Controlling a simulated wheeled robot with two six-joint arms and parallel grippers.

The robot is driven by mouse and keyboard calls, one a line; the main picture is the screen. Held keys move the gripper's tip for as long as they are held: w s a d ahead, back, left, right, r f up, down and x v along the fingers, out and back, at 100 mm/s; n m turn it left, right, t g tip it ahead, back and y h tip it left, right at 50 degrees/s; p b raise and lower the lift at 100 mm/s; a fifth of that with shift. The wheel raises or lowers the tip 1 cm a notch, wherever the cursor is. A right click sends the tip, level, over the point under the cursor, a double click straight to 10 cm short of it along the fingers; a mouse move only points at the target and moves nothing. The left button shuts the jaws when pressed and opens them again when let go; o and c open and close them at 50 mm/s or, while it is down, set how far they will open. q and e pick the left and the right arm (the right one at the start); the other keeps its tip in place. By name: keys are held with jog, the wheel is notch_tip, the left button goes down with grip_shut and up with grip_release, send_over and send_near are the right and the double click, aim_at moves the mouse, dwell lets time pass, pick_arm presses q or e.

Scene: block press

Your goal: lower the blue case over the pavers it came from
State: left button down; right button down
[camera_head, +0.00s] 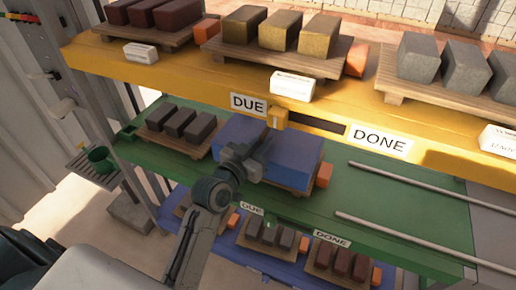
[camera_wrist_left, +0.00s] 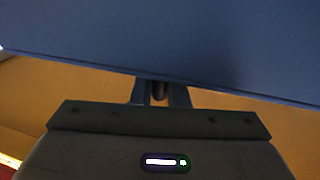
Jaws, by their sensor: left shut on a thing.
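The blue case (camera_head: 293,155) is on the green middle level, over a wooden pallet (camera_head: 298,190) with an orange block (camera_head: 323,175) at its right end. No pavers show beneath the case; its walls hide whatever is inside. I cannot tell whether its lower edge touches the pallet. My left gripper (camera_head: 248,160) is at the near side of the case and is shut on it. In the left wrist view the blue case (camera_wrist_left: 190,40) fills the top, and the gripper's fingers (camera_wrist_left: 160,92) reach up to its lower edge. My right gripper is not in view.
A pallet of dark pavers (camera_head: 178,121) stands left of the case. The yellow shelf (camera_head: 335,100) overhangs behind, with a sliding tab (camera_head: 277,117) by the DUE label (camera_head: 248,104). Two metal rails (camera_head: 405,179) lie right on the green shelf (camera_head: 365,190). A blue shelf (camera_head: 315,277) with pallets lies below.

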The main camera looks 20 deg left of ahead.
aim_at(269, 131)
pick_arm(q)
jog(key=shift+a+b+x, duration=0.2)
jog(key=shift+a+x, duration=0.05)
jog(key=shift+x, duration=0.9)
jog(key=shift+a+b+x, duration=0.15)
jog(key=shift+a+x, duration=0.1)
jog(key=shift+x, duration=0.95)
jog(key=shift+w+f+b, duration=0.15)
jog(key=shift+f+b, duration=0.55)
jog(key=shift+f, duration=0.1)
jog(key=shift+f+b, duration=1)
jog(key=shift+f, duration=0.2)
jog(key=shift+f+b, duration=0.35)
jog(key=shift+f, duration=0.1)
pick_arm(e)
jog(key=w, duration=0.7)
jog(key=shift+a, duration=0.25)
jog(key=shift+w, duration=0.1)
pick_arm(q)
jog(key=shift+f, duration=0.35)
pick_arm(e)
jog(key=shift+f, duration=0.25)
pick_arm(q)
jog(key=c, duration=1.3)
grip_release()
jog(key=shift+d, duration=0.1)
jog(key=shift+c, duration=0.2)
